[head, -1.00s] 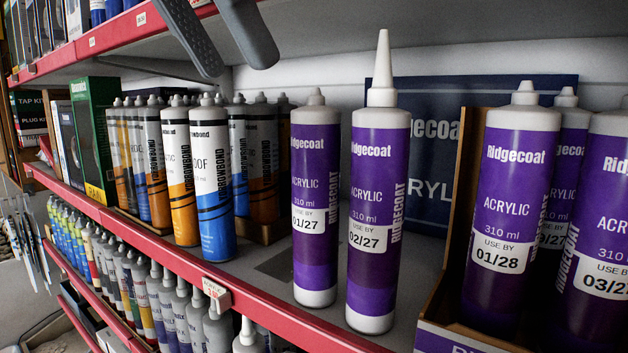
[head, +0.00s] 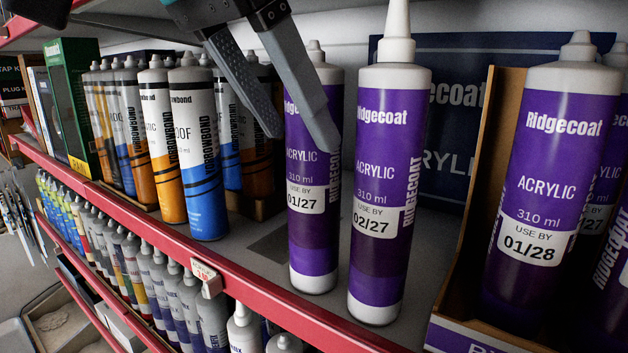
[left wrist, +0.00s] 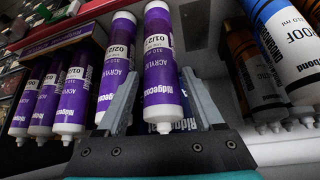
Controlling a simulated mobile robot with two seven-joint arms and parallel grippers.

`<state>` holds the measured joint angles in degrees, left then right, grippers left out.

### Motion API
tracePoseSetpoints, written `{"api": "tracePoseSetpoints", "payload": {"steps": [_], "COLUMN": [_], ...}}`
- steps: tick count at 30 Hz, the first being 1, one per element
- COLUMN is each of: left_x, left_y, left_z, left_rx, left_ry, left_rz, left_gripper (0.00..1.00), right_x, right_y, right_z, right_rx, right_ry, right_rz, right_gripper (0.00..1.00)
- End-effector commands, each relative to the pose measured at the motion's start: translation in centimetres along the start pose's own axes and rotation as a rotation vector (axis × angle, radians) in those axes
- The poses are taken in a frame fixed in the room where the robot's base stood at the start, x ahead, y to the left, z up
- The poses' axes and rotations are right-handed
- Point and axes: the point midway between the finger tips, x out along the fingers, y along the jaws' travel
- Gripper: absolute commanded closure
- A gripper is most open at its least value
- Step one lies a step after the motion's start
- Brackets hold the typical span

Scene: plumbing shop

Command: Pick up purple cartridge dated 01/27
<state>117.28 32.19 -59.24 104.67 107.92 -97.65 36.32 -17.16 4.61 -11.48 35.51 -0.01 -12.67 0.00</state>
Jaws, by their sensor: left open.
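The purple Ridgecoat cartridge dated 01/27 (head: 313,240) stands upright on the shelf, left of a nozzle-tipped purple cartridge dated 02/27 (head: 384,215). My left gripper (head: 300,138) is open and empty, reaching down from above; one finger covers part of the 01/27 cartridge's upper label in the head view. In the left wrist view, which is upside down, the 01/27 cartridge (left wrist: 161,65) shows between the open fingers (left wrist: 162,75). The 02/27 cartridge (left wrist: 120,55) is just outside the left finger, which hides part of it. My right gripper is not in view.
A cardboard display box (head: 470,180) with a 01/28 cartridge (head: 545,190) and others stands right. White, blue and orange cartridges (head: 198,150) stand left. The red shelf edge (head: 150,235) runs along the front. A dark blue panel (head: 440,120) is behind.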

Motion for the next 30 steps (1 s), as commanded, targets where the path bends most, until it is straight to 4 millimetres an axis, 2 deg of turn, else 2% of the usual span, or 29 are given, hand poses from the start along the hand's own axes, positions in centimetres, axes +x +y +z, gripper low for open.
{"api": "tracePoseSetpoints", "payload": {"steps": [9, 18, 30], "left_x": [4.3, 4.8, 4.8], "left_y": [0.0, 0.0, 0.0], "left_z": [-0.4, -0.4, -0.4], "left_rx": [-0.002, -0.002, -0.002], "left_ry": [-0.004, -0.001, -0.001], "left_rz": [0.002, 0.002, 0.001], "left_gripper": [0.31, 0.31, 0.76], "right_x": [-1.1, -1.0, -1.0], "right_y": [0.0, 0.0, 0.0], "right_z": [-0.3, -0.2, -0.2], "right_rx": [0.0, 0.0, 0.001], "right_ry": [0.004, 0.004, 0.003], "right_rz": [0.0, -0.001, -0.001], "right_gripper": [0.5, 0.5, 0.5]}}
